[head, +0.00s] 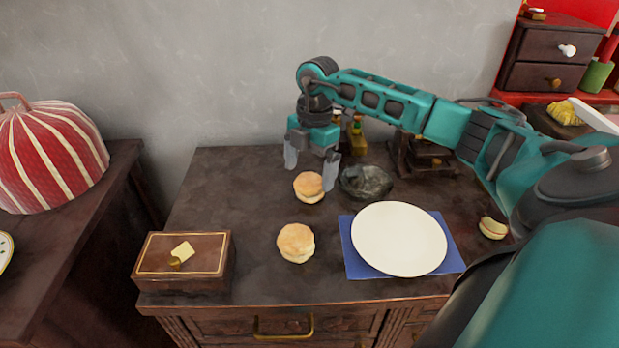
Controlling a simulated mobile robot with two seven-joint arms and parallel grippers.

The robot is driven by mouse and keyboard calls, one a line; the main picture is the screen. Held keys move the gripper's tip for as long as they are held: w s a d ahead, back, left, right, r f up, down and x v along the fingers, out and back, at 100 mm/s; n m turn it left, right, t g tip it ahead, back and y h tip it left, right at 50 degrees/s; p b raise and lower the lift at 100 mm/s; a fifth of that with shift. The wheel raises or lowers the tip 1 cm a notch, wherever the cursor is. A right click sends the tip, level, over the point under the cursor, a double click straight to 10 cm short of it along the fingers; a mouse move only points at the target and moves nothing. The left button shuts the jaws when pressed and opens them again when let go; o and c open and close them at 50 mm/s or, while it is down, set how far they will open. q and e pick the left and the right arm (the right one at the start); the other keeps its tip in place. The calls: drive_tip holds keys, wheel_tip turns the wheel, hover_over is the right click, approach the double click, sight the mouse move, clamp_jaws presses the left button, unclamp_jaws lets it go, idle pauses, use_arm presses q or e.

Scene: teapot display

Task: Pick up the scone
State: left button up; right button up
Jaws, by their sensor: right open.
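Two scones, golden on top and pale at the sides, sit on the dark wooden cabinet top in the head view. The far scone (309,187) is just below my right gripper (311,180). The near scone (296,243) stands closer to the front edge, apart from the gripper. My right gripper is open and points down, one finger at the left and one at the right of the far scone. Whether the fingertips reach down to the scone's height I cannot tell. My left gripper is not in view.
A white plate (399,239) on a blue napkin (356,262) lies right of the near scone. A dark lump (367,183) sits close beside the right finger. A wooden box (185,277) stands at the front left. A small pastry (492,228) lies at the right.

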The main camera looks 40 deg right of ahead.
sight(310, 178)
wheel_tip(310, 178, down, 5)
drive_tip(key=shift+w+d+r+b, duration=0.1)
drive_tip(key=shift+r+b, duration=0.1)
drive_tip(key=shift+b, duration=0.4)
drive_tip(key=c, duration=1.1)
drive_tip(key=shift+r, duration=0.1)
drive_tip(key=shift+c, duration=0.2)
